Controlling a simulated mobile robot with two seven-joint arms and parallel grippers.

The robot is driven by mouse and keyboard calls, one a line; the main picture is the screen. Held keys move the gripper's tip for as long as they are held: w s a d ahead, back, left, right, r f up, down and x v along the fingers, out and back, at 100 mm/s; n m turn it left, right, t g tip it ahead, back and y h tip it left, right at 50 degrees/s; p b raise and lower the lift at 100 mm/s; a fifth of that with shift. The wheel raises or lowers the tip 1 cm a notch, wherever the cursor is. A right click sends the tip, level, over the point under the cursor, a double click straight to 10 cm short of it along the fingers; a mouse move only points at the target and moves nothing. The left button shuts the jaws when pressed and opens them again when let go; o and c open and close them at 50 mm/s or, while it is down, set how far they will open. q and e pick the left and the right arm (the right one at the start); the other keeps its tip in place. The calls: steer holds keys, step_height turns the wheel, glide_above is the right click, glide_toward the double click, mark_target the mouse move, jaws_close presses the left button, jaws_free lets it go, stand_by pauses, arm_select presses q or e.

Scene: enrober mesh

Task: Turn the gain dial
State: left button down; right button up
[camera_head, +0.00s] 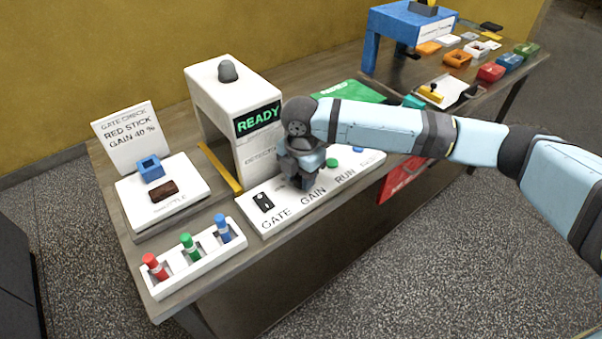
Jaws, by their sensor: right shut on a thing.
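The white control panel (278,217) lies along the table's front edge, with the labels GATE, GAIN and RUN. My right gripper (304,183) points down at the panel just above the GAIN label and is shut on the gain dial. The dial itself is hidden by the gripper. A black gate switch (263,202) is left of it and a green run button (332,163) right of it. A card (130,136) at the left reads "GATE CHECK, RED STICK, GAIN 40 %". My left gripper is not in view.
A white detector arch (226,95) with a green READY display (258,118) stands behind the panel. A white rack (204,262) holds red, green and blue sticks at the front left. A white sample plate (190,203) bears a blue block and a brown bar. A blue arch (398,24) stands far right.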

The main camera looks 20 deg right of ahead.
steer(key=n+p, duration=0.2)
steer(key=shift+r+p, duration=0.25)
steer(key=shift+p, duration=0.1)
steer(key=shift+n+p, duration=0.3)
steer(key=shift+p, duration=0.15)
steer(key=shift+n+p, duration=1.35)
steer(key=shift+n, duration=0.15)
steer(key=shift+f+n+p, duration=0.15)
steer(key=shift+n+p, duration=0.2)
steer(key=shift+n, duration=0.15)
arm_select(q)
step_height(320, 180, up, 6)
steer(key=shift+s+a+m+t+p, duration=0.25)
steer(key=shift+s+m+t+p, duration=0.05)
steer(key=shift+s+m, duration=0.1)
arm_select(e)
steer(key=shift+f+n, duration=0.1)
steer(key=shift+n, duration=0.4)
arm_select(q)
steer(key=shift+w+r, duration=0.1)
